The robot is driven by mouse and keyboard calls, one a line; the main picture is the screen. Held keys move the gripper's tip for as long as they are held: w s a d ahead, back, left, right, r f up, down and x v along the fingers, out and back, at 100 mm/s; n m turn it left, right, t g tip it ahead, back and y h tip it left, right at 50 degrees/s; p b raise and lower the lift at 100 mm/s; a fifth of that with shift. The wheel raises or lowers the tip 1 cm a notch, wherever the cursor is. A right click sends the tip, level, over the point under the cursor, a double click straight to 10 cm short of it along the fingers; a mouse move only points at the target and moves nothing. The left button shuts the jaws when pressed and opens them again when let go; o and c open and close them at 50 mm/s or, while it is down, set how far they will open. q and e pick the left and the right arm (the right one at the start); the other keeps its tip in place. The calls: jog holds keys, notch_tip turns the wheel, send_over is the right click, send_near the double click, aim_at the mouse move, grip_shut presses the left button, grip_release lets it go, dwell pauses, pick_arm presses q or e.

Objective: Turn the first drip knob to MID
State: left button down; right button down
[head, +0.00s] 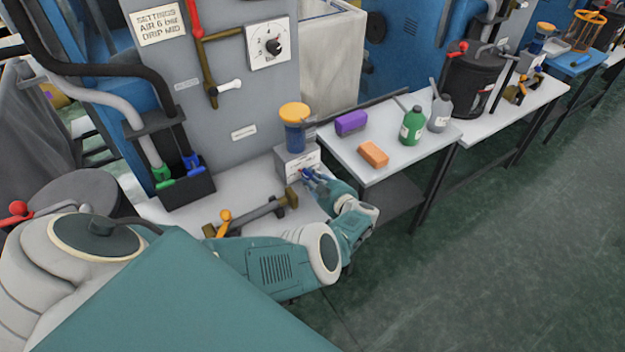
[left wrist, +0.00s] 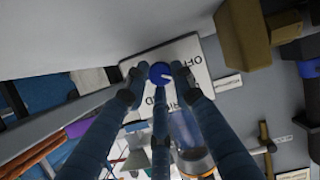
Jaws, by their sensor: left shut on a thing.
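The first drip knob (left wrist: 160,72) is round and blue with a white pointer mark, in front of a white label plate (left wrist: 192,52) in the left wrist view. The word OFF shows upside down on the plate; the rest is partly hidden by my fingers. The mark points right and slightly down in that picture. My left gripper (head: 308,175) is shut on the knob, its fingers (left wrist: 157,82) around it. In the head view the grey oiler box (head: 293,160) bears a blue reservoir with a yellow cap (head: 294,113). My right gripper is out of view.
A sign (head: 159,24) reads SETTINGS, AIR 6 bar, DRIP MID. A brass bar fitting (head: 250,215) lies left of my gripper. The table (head: 400,155) to the right holds a purple block, an orange block and bottles. Green floor (head: 480,250) is clear.

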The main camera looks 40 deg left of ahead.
pick_arm(q)
jog(key=shift+s+a, duration=0.1)
jog(key=shift+a, duration=0.05)
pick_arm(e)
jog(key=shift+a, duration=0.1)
pick_arm(q)
jog(key=c, duration=1.5)
grip_release()
jog(key=shift+f, duration=0.1)
jog(key=shift+o, duration=0.2)
jog(key=shift+a+f, duration=0.1)
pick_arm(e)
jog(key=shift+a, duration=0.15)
